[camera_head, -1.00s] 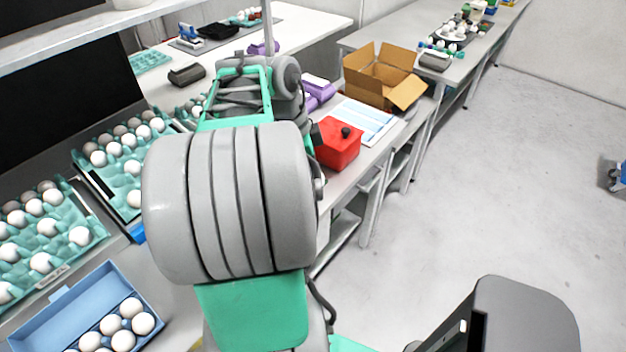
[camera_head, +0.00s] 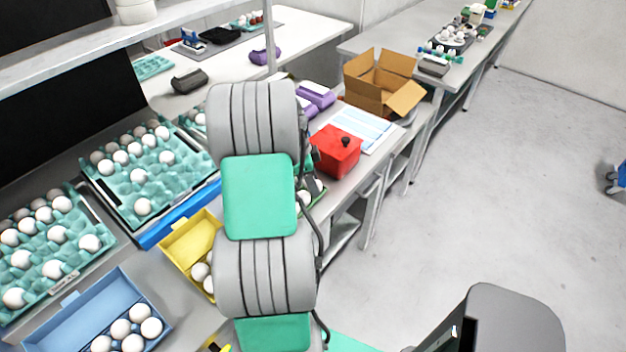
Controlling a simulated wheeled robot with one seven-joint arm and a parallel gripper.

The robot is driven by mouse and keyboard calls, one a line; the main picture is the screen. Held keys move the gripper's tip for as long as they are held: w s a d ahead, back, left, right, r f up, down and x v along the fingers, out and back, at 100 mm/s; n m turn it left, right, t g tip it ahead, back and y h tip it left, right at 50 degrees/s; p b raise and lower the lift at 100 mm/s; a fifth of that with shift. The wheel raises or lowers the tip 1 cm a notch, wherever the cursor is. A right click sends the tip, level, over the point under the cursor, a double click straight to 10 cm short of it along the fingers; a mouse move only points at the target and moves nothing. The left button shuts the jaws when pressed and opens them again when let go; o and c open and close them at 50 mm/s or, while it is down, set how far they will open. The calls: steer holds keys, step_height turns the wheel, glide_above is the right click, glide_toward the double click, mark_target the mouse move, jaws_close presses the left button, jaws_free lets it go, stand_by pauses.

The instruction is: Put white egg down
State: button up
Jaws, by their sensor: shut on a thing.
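My arm stands in the middle of the view and hides most of my gripper. A dark grey part of my gripper (camera_head: 314,186) shows at the arm's right edge. A white egg (camera_head: 303,197) shows right beside it, and my gripper is shut on an egg there. The contact of the jaws is hidden. A green container (camera_head: 319,202) shows only in part under this spot. A yellow carton (camera_head: 184,243) with white eggs lies left of the arm, partly hidden by it. A blue carton (camera_head: 62,318) at the lower left holds several white eggs.
Teal egg trays (camera_head: 185,178) and (camera_head: 85,262) with several eggs stand at the left. A red box (camera_head: 337,158) stands right of the arm, near an open cardboard box (camera_head: 372,92). A blue-and-white sheet (camera_head: 366,125) lies between them. Open floor is at the right.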

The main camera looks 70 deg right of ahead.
steer(key=shift+a+f+b, duration=0.1)
steer(key=shift+f+b, duration=0.2)
steer(key=shift+f, duration=0.05)
steer(key=shift+o, duration=3.5)
steer(key=shift+r+p, duration=0.25)
steer(key=shift+p, duration=0.05)
steer(key=shift+w+r, duration=0.15)
steer(key=shift+r, duration=0.15)
steer(key=b+v, duration=0.2)
steer(key=v, duration=1)
steer(key=w+a+r+n+t+h, duration=0.1)
steer(key=w+a+r+n+t, duration=0.1)
steer(key=w+a+n, duration=0.55)
steer(key=w+a+r+n+t, duration=0.1)
steer(key=w+a+n, duration=0.4)
steer(key=a, duration=0.5)
steer(key=s+a+f+n+t+y, duration=0.2)
steer(key=a+n, duration=1.5)
steer(key=a, duration=1)
steer(key=shift+f+t+y, duration=0.15)
steer(key=shift+t+y, duration=0.15)
steer(key=shift+t, duration=0.5)
steer(key=shift+s+n, duration=0.15)
steer(key=shift+n, duration=0.1)
